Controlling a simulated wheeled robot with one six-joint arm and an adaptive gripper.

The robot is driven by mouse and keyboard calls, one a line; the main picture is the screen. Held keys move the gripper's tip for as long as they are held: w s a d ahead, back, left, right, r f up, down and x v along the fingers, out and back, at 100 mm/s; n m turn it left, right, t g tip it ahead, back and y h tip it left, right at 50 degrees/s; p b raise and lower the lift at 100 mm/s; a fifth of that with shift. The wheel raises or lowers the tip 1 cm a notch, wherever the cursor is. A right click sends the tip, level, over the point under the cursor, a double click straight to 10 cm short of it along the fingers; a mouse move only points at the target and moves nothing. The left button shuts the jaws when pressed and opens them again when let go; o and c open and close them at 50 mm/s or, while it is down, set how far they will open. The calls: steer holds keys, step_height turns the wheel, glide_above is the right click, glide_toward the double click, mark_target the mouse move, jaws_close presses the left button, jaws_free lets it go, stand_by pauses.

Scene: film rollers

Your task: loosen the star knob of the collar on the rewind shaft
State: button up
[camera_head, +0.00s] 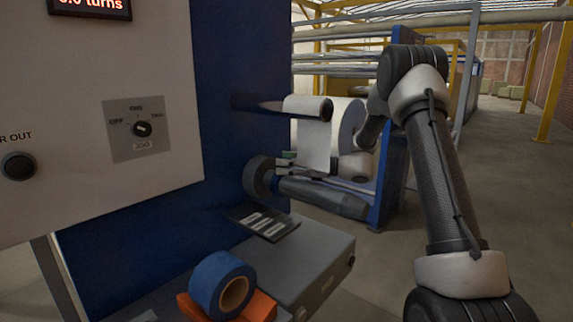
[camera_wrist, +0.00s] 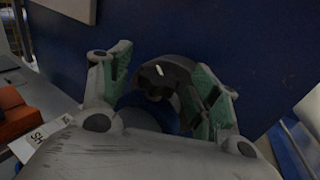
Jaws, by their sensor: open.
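A dark round collar (camera_head: 258,178) stands against the blue machine wall in the head view. In the wrist view a dark curved body (camera_wrist: 178,72), which looks like the same collar, lies between the fingers. It has a small pale mark; a dark lump under its arch may be the star knob, but its shape is too dim to tell. My gripper (camera_head: 283,163) is just right of the collar in the head view. In the wrist view my gripper (camera_wrist: 158,82) is open, with green-padded fingers on either side of the collar. I cannot tell whether they touch it.
A dark roller (camera_head: 262,104) carrying white film (camera_head: 315,145) sticks out above my gripper. A grey bench (camera_head: 290,265) stands below, with a blue tape roll (camera_head: 218,284) on an orange holder (camera_head: 260,306). A control panel (camera_head: 138,128) is at left.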

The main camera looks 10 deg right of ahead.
steer(key=c, duration=1)
steer(key=shift+n+g+y, duration=0.3)
steer(key=shift+g, duration=0.1)
steer(key=n+g, duration=0.1)
steer(key=g, duration=0.1)
steer(key=n+g+y, duration=0.1)
steer(key=shift+w+d+f+n+g, duration=0.1)
steer(key=shift+w+n+g, duration=0.2)
steer(key=shift+g, duration=0.1)
steer(key=shift+w+n+g, duration=0.1)
steer(key=shift+n+g, duration=0.95)
steer(key=shift+g, duration=0.6)
steer(key=shift+w+n+g, duration=0.1)
steer(key=shift+n+g, duration=0.95)
steer(key=shift+g, duration=0.9)
steer(key=o, duration=1)
